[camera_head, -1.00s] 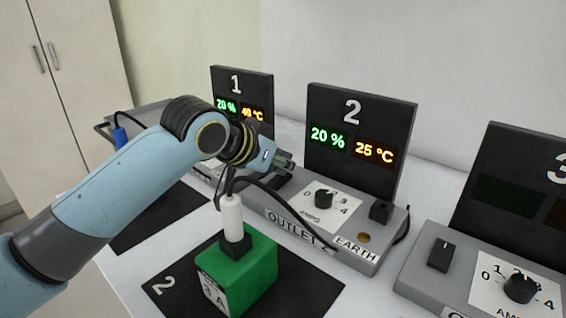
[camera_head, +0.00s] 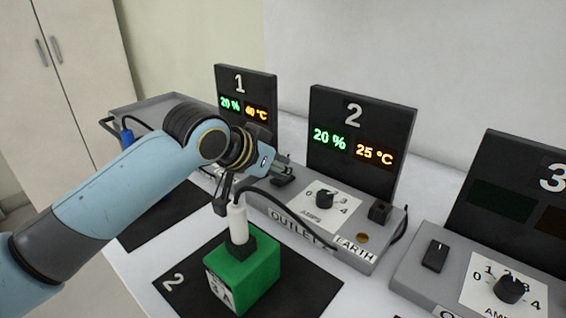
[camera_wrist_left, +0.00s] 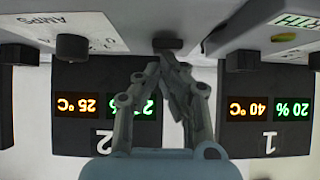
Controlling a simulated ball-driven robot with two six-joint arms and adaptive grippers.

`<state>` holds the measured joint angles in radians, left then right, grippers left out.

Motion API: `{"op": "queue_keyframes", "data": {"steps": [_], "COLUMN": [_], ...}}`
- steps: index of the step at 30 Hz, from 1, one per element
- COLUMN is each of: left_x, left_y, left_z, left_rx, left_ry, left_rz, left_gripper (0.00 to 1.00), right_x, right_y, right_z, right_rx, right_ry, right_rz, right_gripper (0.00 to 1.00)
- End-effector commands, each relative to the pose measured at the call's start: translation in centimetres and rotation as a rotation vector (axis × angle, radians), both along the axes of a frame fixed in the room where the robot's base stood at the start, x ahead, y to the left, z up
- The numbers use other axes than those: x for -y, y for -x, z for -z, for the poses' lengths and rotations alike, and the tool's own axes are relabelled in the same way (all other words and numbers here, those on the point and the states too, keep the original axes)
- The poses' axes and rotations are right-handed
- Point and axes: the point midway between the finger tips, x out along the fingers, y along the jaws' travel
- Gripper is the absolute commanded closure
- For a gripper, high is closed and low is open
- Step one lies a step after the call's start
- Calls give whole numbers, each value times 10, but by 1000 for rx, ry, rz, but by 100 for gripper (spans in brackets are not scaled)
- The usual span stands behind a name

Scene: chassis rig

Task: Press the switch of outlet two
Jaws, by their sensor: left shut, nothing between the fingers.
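Outlet two is a grey box (camera_head: 292,226) labelled OUTLET 2. Its black panel (camera_head: 362,127) bears a 2 and lit readings of 20 % and 25 °C. The dark switch (camera_head: 283,181) sits at the left of its top, partly behind my left gripper (camera_head: 287,170). The switch also shows in the left wrist view (camera_wrist_left: 168,44), right by the fingertips. The left fingers (camera_wrist_left: 170,62) are shut and empty, close to the switch; I cannot tell whether they touch it. My right gripper is not in view.
A green block (camera_head: 243,277) with a white plug and black cable stands on mat 2 (camera_head: 178,281), below my wrist. The amps knob (camera_head: 325,198) is right of the switch. Outlets one (camera_head: 246,88) and three (camera_head: 520,215) stand on either side.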

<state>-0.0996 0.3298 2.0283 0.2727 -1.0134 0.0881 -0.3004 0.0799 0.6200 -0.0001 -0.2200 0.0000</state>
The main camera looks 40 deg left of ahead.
Motion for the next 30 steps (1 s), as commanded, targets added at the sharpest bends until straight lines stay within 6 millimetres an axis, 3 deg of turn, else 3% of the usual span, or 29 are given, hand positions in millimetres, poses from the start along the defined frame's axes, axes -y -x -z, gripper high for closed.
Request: {"op": "queue_keyframes", "data": {"steps": [8, 17, 30], "left_x": [-1, -8, -13], "left_y": [-1, -12, 42], "left_z": [-5, -49, -110], "left_rx": [-1, 2, 0], "left_ry": [-1, 0, -5], "left_rz": [-1, -5, -3], "left_gripper": [100, 100, 100], "right_x": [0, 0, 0], "right_y": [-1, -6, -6], "right_z": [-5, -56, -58], "right_rx": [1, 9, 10], "right_ry": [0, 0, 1], "right_rz": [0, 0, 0], "right_gripper": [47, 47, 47]}}
